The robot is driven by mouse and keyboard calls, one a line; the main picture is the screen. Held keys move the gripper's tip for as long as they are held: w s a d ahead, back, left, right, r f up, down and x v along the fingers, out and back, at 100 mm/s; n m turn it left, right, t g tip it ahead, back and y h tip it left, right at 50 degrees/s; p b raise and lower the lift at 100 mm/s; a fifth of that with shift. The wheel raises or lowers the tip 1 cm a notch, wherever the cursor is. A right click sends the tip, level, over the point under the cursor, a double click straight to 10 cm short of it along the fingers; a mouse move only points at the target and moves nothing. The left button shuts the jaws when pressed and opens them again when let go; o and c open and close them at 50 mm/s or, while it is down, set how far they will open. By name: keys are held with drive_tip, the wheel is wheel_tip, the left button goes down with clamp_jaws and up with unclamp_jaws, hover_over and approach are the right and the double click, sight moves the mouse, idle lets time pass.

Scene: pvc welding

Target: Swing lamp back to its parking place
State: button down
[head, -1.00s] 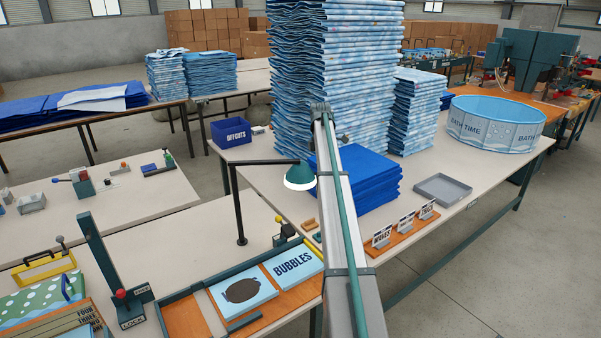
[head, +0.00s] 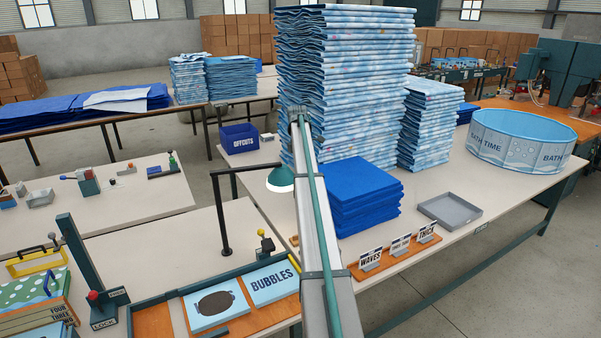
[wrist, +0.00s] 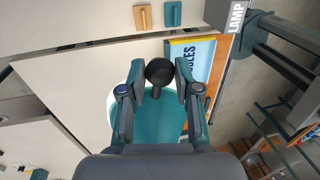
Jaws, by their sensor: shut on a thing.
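The lamp has a black post (head: 222,215) with a side arm, standing on the near bench, and a green shade (head: 281,181) at the arm's end. The shade hangs just left of my arm link, which may hide part of it. In the wrist view the teal shade (wrist: 150,118) lies under my gripper (wrist: 159,73), whose fingers close on both sides of the lamp's round black knob (wrist: 158,68). My gripper is hidden in the head view. A grey plate marked LAMP (wrist: 236,17) shows at the top right of the wrist view, apart from the shade.
A BUBBLES panel (head: 273,281) lies in a wooden-floored frame near the lamp. A blue sheet stack (head: 361,193), a grey tray (head: 449,209) and small label signs (head: 398,247) stand right of my arm. Tall patterned stacks (head: 347,90) rise behind. Bench around the post is mostly clear.

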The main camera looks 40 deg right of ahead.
drive_tip(key=c, duration=0.8)
unclamp_jaws()
drive_tip(key=shift+r, duration=0.1)
drive_tip(key=r, duration=0.2)
drive_tip(key=w+r, duration=0.1)
drive_tip(key=r, duration=0.4)
drive_tip(key=shift+w+d, duration=0.1)
drive_tip(key=shift+w, duration=0.15)
